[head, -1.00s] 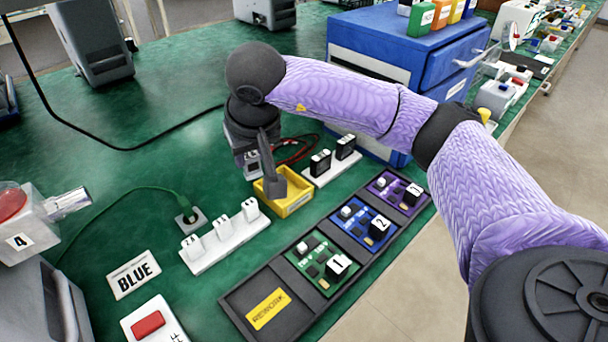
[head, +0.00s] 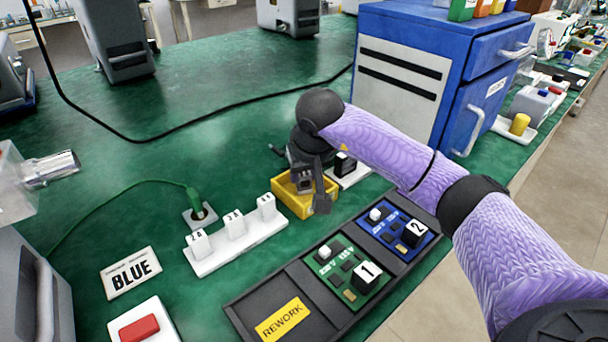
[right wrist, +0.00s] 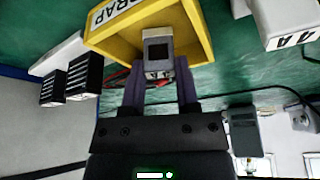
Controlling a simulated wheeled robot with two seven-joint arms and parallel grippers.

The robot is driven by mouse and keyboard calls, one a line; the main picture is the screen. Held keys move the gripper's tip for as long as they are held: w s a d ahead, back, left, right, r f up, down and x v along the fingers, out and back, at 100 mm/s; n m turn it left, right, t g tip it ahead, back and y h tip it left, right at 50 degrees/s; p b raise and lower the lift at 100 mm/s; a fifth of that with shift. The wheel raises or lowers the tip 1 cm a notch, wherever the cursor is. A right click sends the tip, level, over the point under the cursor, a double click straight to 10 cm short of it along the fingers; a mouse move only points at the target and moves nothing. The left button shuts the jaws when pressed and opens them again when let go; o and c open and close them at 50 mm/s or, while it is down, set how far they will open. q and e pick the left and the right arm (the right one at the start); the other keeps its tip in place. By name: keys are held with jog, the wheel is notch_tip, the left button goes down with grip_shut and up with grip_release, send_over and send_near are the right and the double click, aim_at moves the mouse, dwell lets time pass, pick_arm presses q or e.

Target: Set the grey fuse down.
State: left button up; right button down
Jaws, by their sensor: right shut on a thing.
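My right gripper (right wrist: 161,92) is shut on the grey fuse (right wrist: 158,52), a small grey block with a dark face. The right wrist view shows the fuse between the fingertips, in front of the inside of the yellow scrap bin (right wrist: 205,35). In the head view the right gripper (head: 313,190) is at the yellow bin (head: 296,207), with the fuse over or within its opening. I cannot tell whether the fuse touches the bin's floor. The hand hides part of the bin. My left gripper is out of view.
A white strip (head: 240,247) with several white fuses lies left of the bin. Another white strip with black fuses (right wrist: 84,76) stands beside it. A dark tray (head: 258,292) with circuit boards lies in front. A blue cabinet (head: 400,75) stands behind.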

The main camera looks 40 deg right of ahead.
jog(key=shift+f, duration=0.15)
jog(key=c, duration=0.6)
grip_release()
jog(key=shift+o, duration=1.2)
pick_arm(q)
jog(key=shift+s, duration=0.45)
